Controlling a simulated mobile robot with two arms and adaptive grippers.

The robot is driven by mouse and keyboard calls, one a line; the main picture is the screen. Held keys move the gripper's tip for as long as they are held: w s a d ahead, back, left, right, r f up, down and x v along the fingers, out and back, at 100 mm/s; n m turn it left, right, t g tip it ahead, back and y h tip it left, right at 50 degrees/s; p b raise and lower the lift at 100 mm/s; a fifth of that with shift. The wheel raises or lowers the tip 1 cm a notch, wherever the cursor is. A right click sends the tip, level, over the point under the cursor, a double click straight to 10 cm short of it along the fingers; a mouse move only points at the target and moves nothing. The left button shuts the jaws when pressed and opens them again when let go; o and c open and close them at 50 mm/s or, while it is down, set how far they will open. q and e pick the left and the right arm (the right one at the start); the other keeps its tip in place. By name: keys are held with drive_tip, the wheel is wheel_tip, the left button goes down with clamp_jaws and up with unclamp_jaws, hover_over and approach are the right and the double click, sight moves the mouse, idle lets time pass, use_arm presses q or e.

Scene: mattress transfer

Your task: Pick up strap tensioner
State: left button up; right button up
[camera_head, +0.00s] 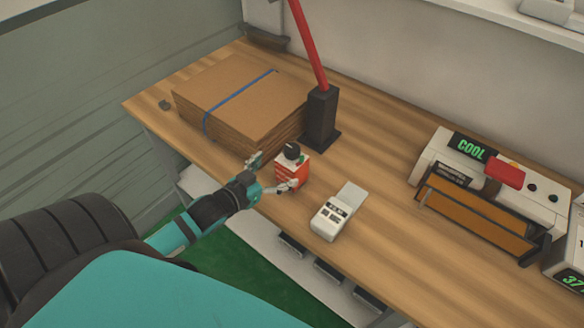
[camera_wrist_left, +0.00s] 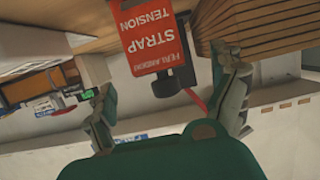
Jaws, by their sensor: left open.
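The strap tensioner (camera_head: 291,172) is a small red box with a white top and a black knob. It stands upright near the front edge of the wooden workbench. In the left wrist view its red face (camera_wrist_left: 153,35) reads "STRAP TENSION" upside down. My left gripper (camera_head: 272,174) is open at the box's near left side, one finger on the far left and one near its front. In the left wrist view the two fingers are spread wide, with the box between and beyond them. I cannot tell whether either finger touches it. My right gripper is not in view.
A stack of brown cardboard (camera_head: 240,98) with a blue strap lies behind and left. A black holder (camera_head: 321,118) with a red arm stands behind the box. A white handheld device (camera_head: 338,211) lies to the right, and a machine marked "COOL" (camera_head: 490,185) is farther right.

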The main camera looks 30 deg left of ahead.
sight(292, 161)
use_arm(q)
drive_tip(key=p+x, duration=0.1)
drive_tip(key=x, duration=0.6)
drive_tip(key=shift+w+d+f, duration=0.2)
drive_tip(key=shift+s, duration=0.1)
drive_tip(key=shift+c, duration=1.1)
drive_tip(key=c, duration=1.5)
drive_tip(key=shift+o, duration=0.2)
drive_tip(key=shift+r, duration=0.15)
